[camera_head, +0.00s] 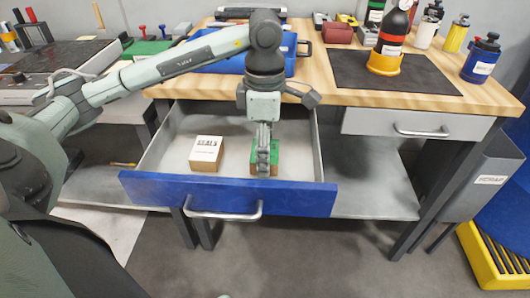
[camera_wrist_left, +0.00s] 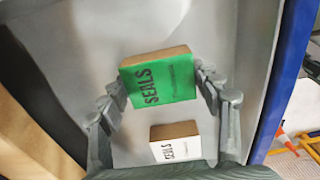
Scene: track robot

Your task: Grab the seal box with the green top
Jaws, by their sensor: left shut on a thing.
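The seal box with the green top (camera_head: 254,168) stands in the open drawer, towards its right side. It shows in the left wrist view (camera_wrist_left: 160,80), with "SEALS" on its green top and cardboard sides. My left gripper (camera_head: 264,158) reaches down into the drawer from above and hides part of the box in the head view. In the left wrist view its fingers are on the left and right sides of the box, shut on it. A white-topped seal box (camera_head: 206,153) stands to the left in the drawer, apart from the gripper.
The pulled-out drawer has a blue front (camera_head: 290,195) with a handle (camera_head: 223,212) and grey side walls around the boxes. The wooden bench top (camera_head: 320,78) is above and behind, bearing a blue tray, a dark mat and several bottles. A closed drawer (camera_head: 418,124) is at right.

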